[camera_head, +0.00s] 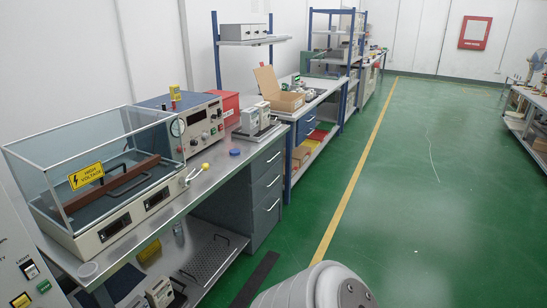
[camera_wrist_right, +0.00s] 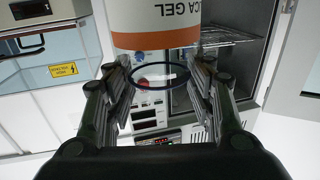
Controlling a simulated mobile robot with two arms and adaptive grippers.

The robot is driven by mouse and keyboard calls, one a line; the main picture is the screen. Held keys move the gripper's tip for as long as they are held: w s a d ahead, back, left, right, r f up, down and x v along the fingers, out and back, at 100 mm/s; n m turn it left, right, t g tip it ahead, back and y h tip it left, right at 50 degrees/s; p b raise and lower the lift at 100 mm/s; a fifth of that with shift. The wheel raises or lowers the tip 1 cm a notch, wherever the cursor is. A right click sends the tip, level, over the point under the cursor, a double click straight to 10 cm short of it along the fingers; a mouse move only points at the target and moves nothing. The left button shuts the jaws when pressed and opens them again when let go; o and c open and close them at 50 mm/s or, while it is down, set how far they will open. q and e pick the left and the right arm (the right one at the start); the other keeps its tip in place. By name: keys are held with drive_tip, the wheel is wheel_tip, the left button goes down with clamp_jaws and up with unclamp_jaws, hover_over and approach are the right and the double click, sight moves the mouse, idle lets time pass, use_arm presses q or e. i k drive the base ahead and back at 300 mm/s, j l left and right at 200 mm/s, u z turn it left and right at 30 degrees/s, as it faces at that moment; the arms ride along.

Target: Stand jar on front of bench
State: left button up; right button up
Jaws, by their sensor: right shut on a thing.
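In the right wrist view, a jar (camera_wrist_right: 155,18) with a white label, an orange band and letters reading "CA GEL" is between the fingers of my right gripper (camera_wrist_right: 158,72). The gripper is shut on it. The jar's upper part is cut off by the frame; a dark ring shows below the band. The head view shows neither the jar nor either gripper. There the metal-topped bench (camera_head: 213,178) runs along the left side, with a narrow bare strip at its front edge.
A glass case (camera_head: 85,165) with a high-voltage sign and a grey instrument (camera_head: 203,125) stand on the bench. Green floor (camera_head: 410,190) is open to the right.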

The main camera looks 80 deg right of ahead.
sight(214, 166)
drive_tip(key=i+l+z, duration=0.25)
drive_tip(key=l+z, duration=0.15)
drive_tip(key=l, duration=0.15)
drive_tip(key=i+l+z, duration=0.75)
drive_tip(key=l, duration=0.1)
